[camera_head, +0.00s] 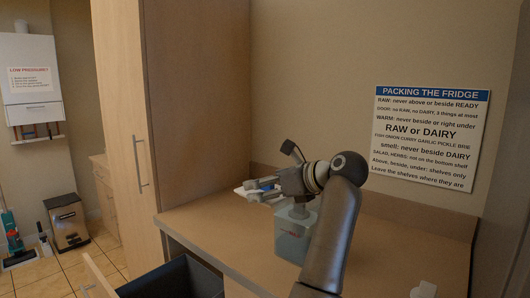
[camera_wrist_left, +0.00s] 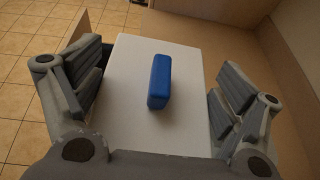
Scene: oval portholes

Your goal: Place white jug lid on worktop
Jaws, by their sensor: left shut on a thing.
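The white jug lid (camera_wrist_left: 185,65) is a flat white slab with a blue handle (camera_wrist_left: 159,80) in its middle. In the left wrist view, my left gripper (camera_wrist_left: 160,92) is shut on it, with one finger at each long side. In the head view, the lid (camera_head: 243,191) and my left gripper (camera_head: 262,188) are above the left part of the wooden worktop (camera_head: 405,245). A pale blue-grey container (camera_head: 290,240) stands on the worktop below the wrist and is partly hidden by my arm. My right gripper is not in view.
A tall cabinet (camera_head: 200,100) stands left of the worktop. An open drawer with a dark inside (camera_head: 175,280) is below its front edge. A sign (camera_head: 425,135) hangs on the back wall. The worktop looks clear right of my arm, with a small white object (camera_head: 424,290) at the front.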

